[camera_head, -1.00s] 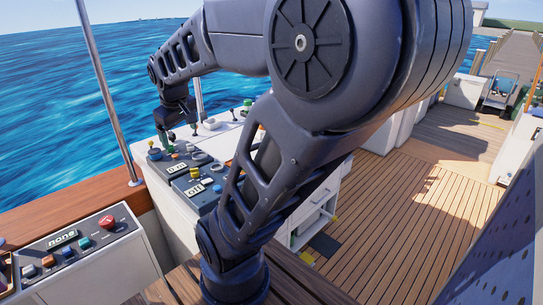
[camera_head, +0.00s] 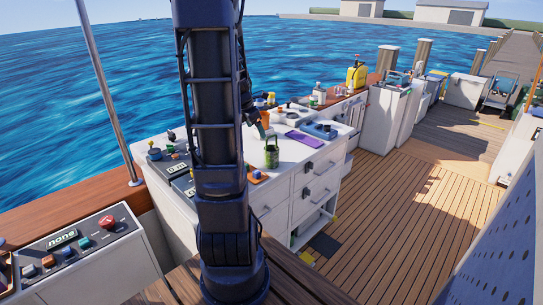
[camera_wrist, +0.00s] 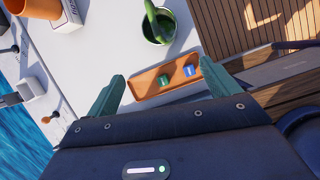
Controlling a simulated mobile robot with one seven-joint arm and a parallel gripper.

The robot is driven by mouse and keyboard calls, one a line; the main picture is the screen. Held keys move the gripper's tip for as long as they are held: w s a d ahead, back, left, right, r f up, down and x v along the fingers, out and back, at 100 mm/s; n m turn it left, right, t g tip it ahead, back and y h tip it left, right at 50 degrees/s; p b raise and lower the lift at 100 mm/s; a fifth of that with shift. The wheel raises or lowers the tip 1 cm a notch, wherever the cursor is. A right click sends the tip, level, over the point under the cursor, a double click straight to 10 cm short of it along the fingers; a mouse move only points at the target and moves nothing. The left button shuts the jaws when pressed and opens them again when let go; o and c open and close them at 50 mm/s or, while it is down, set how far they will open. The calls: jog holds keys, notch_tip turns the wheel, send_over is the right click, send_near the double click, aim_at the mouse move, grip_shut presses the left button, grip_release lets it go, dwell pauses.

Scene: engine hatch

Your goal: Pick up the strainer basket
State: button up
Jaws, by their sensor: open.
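A green round container with an upright handle, which looks like the strainer basket (camera_head: 272,156), stands on the white counter. In the wrist view the basket (camera_wrist: 146,32) is at the top centre, with its dark inside and green handle showing. My gripper (camera_wrist: 163,88) is open and empty, its two teal fingers spread wide. The basket lies beyond the fingertips, not between them. In the head view my arm hides much of the gripper, which is just left of and above the basket.
An orange tray (camera_wrist: 150,90) with a green and a blue block lies between my fingers and the basket. An orange cup (camera_wrist: 32,9) stands at the upper left. A purple flat item (camera_head: 299,139) and a blue device (camera_head: 320,130) lie right of the basket.

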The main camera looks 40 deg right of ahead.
aim_at(267, 139)
jog(key=shift+n, duration=0.6)
jog(key=d+f, duration=0.1)
jog(key=s+d+f, duration=0.1)
jog(key=d, duration=0.1)
jog(key=shift+d, duration=0.15)
jog(key=x, duration=0.5)
jog(key=shift+s+f, duration=0.1)
jog(key=shift+f, duration=0.1)
jog(key=shift+x, duration=2.6)
jog(key=shift+d+r, duration=0.1)
jog(key=shift+d, duration=0.1)
jog(key=c, duration=1.1)
jog(key=shift+r, duration=0.1)
